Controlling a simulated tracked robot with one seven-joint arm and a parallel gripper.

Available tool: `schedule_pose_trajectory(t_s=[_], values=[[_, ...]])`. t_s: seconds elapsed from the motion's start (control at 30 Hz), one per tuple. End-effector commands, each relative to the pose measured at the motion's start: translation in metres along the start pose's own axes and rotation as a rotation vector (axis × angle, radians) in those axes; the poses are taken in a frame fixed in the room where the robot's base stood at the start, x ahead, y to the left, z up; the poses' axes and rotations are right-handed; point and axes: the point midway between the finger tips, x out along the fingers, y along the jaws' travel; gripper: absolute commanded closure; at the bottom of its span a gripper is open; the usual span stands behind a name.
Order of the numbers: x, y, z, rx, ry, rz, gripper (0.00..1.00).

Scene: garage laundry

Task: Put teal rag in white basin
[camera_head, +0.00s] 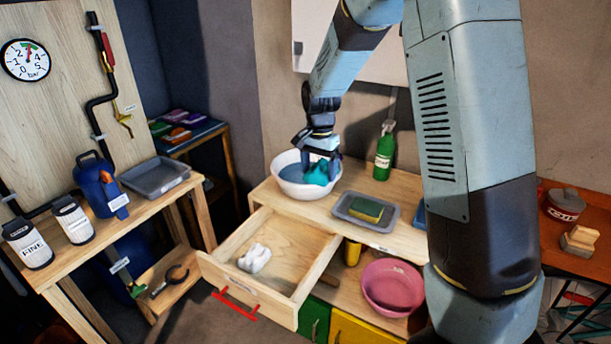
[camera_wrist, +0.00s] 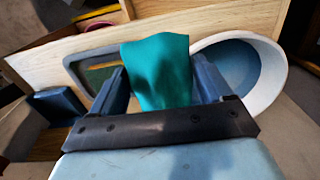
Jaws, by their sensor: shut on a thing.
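The teal rag (camera_head: 319,173) is held between the fingers of my gripper (camera_head: 320,160). In the wrist view the rag (camera_wrist: 160,72) bunches up between the two fingers of my gripper (camera_wrist: 161,82), which are shut on it. The white basin (camera_head: 293,190) stands on the wooden bench and has a blue inside. In the head view the rag shows against the right part of the basin's opening. In the wrist view the basin (camera_wrist: 275,86) is just right of the rag. I cannot tell how high the rag is above it.
A grey tray (camera_head: 346,216) with a green-yellow sponge (camera_head: 367,209) lies right of the basin. A green bottle (camera_head: 385,153) stands behind. An open drawer (camera_head: 292,268) with a white cloth (camera_head: 254,258) juts out in front. A pink bowl (camera_head: 392,290) sits below.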

Motion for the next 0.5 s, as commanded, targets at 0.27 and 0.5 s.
schedule_pose_trajectory(t_s=[0.27,0.5], values=[[0.009,-0.018,-0.009,-0.012,-0.001,0.001,0.51],[0.029,-0.048,-0.042,-0.009,0.0,0.001,0.51]])
